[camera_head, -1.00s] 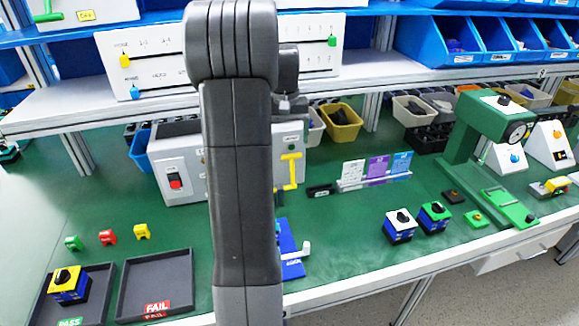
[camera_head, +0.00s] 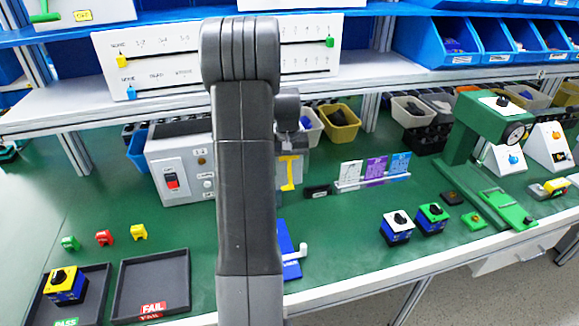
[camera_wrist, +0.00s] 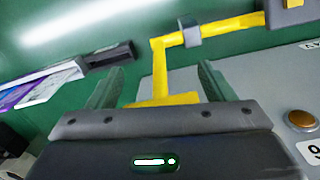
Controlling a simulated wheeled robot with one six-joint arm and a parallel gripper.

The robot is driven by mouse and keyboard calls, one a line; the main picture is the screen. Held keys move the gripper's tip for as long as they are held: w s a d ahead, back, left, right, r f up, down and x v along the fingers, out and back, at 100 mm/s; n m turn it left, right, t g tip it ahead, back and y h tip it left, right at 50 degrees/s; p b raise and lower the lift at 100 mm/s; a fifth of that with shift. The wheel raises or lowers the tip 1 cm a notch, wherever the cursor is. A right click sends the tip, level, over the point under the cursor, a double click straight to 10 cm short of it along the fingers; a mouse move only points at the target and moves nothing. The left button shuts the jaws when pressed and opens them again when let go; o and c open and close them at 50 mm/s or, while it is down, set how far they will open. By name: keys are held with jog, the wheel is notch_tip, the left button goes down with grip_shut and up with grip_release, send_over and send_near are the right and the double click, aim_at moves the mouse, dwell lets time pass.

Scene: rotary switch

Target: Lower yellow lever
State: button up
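The yellow lever (camera_head: 288,172) is on the right side of the grey switch box (camera_head: 178,173), partly hidden by my arm in the head view. In the wrist view the yellow lever (camera_wrist: 182,40) runs from the upper right, bends, and comes down to a yellow end bar between my fingers. My gripper (camera_wrist: 162,72) is open, with one green finger on each side of that bar. Space shows beside the bar, and I cannot tell whether either finger touches it. In the head view my gripper (camera_head: 291,138) is just above the lever, partly behind my arm.
A white shelf (camera_head: 130,110) hangs above and behind the box. A card holder (camera_head: 372,183) stands to the right, and a blue fixture (camera_head: 288,255) lies in front. Dark trays (camera_head: 153,283) are at the front left.

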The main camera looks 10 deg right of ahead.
aim_at(291, 179)
jog(key=c, duration=1.2)
jog(key=shift+s+b, duration=0.1)
jog(key=shift+b, duration=0.45)
jog(key=s+t+b, duration=0.1)
jog(key=b, duration=0.1)
jog(key=s+t+b, duration=0.1)
jog(key=t+b, duration=0.1)
jog(key=b, duration=0.1)
jog(key=t+b, duration=0.1)
jog(key=b, duration=0.2)
jog(key=shift+s+f+t, duration=0.3)
jog(key=shift+s+t, duration=0.1)
jog(key=s+f+t+b, duration=0.1)
jog(key=t+b, duration=0.1)
jog(key=b, duration=0.6)
jog(key=s+f+t+b, duration=0.1)
jog(key=s+t+b, duration=0.1)
jog(key=b, duration=0.5)
jog(key=s+f+t+b, duration=0.1)
jog(key=s+t+b, duration=0.1)
jog(key=b, duration=0.6)
jog(key=shift+d+f+t+b, duration=0.15)
jog(key=shift+t+b, duration=0.2)
jog(key=shift+t, duration=0.25)
jog(key=shift+s+f, duration=0.1)
